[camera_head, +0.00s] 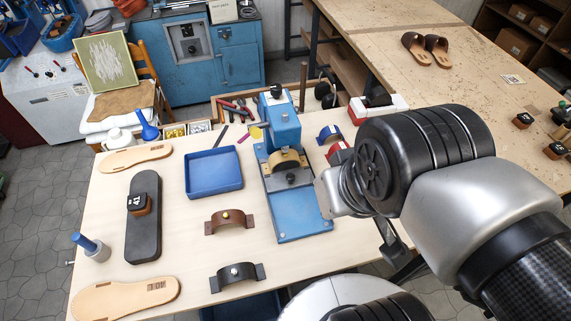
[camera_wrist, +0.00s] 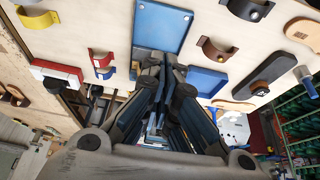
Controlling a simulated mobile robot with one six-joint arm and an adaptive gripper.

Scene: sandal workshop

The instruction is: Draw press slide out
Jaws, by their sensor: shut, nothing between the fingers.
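The blue press (camera_head: 282,122) stands upright at the back of the wooden table. Its flat blue slide plate (camera_head: 303,222) extends toward the table's front edge, with a small dark knob (camera_head: 291,179) near the press head. A tan curved strap (camera_head: 284,160) sits under the head. In the wrist view the plate (camera_wrist: 162,25) lies beyond my fingertips, and my gripper hides most of the press. My gripper (camera_wrist: 166,66) is shut and empty, apart from the plate as far as I can tell. In the head view my arm hides most of the gripper.
A blue tray (camera_head: 214,183) is left of the press, with a brown strap (camera_head: 229,220) and a black strap (camera_head: 237,274) in front. A dark sole (camera_head: 143,232) lies farther left. Blue (camera_wrist: 107,73), red (camera_wrist: 102,59) and yellow (camera_wrist: 38,18) straps lie on the opposite side.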

